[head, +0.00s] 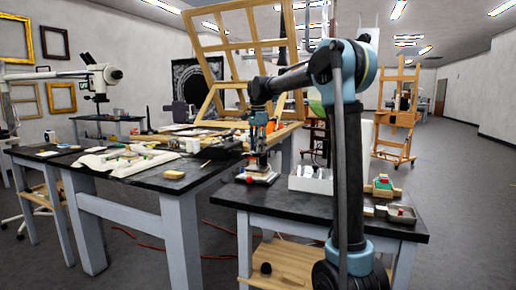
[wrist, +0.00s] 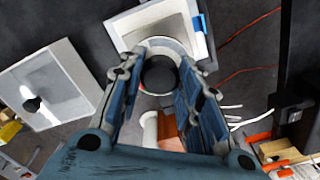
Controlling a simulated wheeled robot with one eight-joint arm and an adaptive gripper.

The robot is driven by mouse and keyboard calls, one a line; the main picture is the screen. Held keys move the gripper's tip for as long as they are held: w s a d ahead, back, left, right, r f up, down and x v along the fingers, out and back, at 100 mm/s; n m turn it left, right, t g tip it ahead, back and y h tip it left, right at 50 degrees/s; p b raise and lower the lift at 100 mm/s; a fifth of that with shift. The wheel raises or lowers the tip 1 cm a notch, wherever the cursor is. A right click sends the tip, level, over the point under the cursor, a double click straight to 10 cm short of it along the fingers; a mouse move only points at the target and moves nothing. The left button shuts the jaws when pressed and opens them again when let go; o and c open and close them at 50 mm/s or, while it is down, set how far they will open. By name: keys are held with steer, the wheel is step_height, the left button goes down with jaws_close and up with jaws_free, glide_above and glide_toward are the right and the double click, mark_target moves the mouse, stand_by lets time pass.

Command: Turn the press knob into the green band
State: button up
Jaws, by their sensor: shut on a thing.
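In the head view, my gripper (head: 258,158) points down over a small press (head: 258,177) at the left end of the front black-topped table. In the wrist view, the two blue fingers of my gripper (wrist: 160,72) close on either side of a dark round press knob (wrist: 159,75). A pale ring surrounds the knob, above the light square press body (wrist: 130,28). The fingers hide the knob in the head view. I cannot make out the green band or a pointer in either view.
The front table (head: 410,228) also bears a white box (head: 308,180), a small wooden holder (head: 382,187) and a grey tray (head: 402,214). Red cables cross the floor. Open floor lies to the right.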

steer(key=shift+w+m, duration=0.1)
steer(key=shift+m, duration=0.4)
steer(key=o, duration=1.1)
step_height(320, 180, up, 12)
steer(key=shift+f, duration=0.1)
